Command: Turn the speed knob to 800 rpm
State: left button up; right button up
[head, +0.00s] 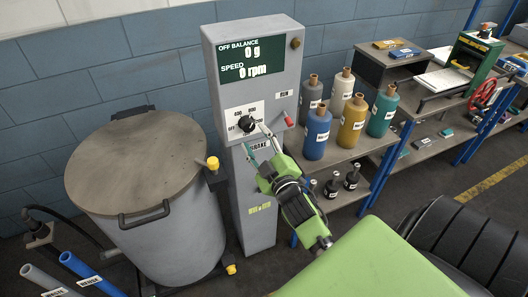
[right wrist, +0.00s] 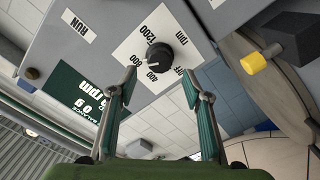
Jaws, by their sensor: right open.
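The black round speed knob (head: 246,124) sits on a white dial plate on the grey control column (head: 214,60). The plate carries OFF, 400, 800 and 1200 marks; I cannot tell the pointer's exact direction. The display (head: 258,58) reads off balance 0 g and speed 0 rpm. My right gripper (head: 256,143) is open, with its fingers just below and right of the knob. In the right wrist view the knob (right wrist: 160,56) lies ahead, centred between the spread fingers of the gripper (right wrist: 159,82), apart from them. My left gripper is not in view.
A lidded grey drum (head: 165,240) stands close at left. A shelf with several coloured bottles (head: 317,133) stands at right. A yellow knob (right wrist: 253,64) shows in the wrist view.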

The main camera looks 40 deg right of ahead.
jog(key=v, duration=0.6)
jog(key=shift+s, duration=0.15)
